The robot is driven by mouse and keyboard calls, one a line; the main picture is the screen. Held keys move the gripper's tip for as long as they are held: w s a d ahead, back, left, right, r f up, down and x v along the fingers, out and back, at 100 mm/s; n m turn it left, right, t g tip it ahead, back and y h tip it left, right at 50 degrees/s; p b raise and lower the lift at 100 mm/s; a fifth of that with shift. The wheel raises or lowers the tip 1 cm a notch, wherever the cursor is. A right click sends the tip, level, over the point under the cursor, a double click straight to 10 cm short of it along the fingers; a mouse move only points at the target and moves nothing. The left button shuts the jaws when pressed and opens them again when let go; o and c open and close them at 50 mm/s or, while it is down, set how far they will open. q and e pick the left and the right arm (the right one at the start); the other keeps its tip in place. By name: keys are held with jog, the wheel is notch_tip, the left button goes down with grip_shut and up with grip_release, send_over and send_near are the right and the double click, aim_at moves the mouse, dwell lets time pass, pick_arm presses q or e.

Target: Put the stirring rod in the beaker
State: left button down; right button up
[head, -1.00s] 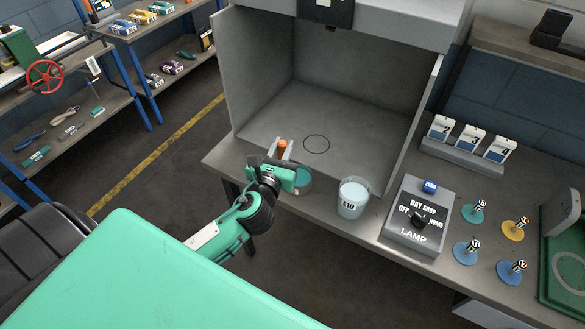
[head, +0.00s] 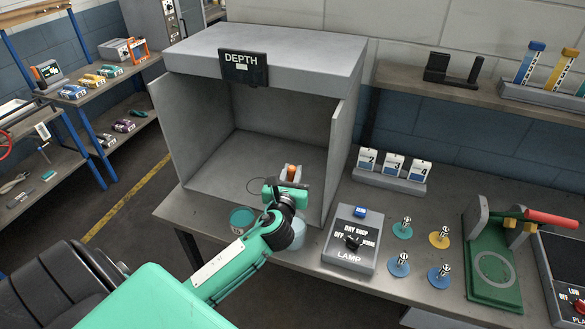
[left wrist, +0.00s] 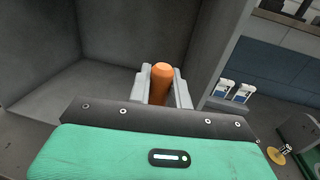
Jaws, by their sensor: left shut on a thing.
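My left gripper (head: 290,176) is shut on an orange cylindrical piece, which I take to be the end of the stirring rod (left wrist: 161,82). In the left wrist view the orange piece stands between the two grey fingers. Whatever part of the rod is below is hidden by the gripper. The beaker (head: 297,240), pale with bluish contents, stands at the table's front edge, left of the lamp box. My left wrist covers most of it, so I cannot tell how the rod's lower end sits relative to it. My right gripper is not in view.
A grey open booth (head: 185,125) stands behind, its right wall near my gripper. A teal-topped round pot (head: 242,219) stands left of the beaker. The lamp box (head: 349,241) is to the right, then several coloured discs with knobs and a green press (head: 492,265).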

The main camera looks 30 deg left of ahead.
pick_arm(q)
notch_tip(320, 180, down, 7)
jog(key=shift+r+b, duration=0.15)
jog(key=shift+b, duration=0.55)
notch_tip(320, 180, down, 6)
jog(key=b, duration=0.6)
jog(key=shift+d+f+b, duration=0.1)
jog(key=shift+f+b, duration=0.85)
jog(key=shift+b, duration=0.3)
jog(key=c, duration=1.2)
grip_release()
jog(key=v, duration=1)
jog(key=shift+p, duration=0.45)
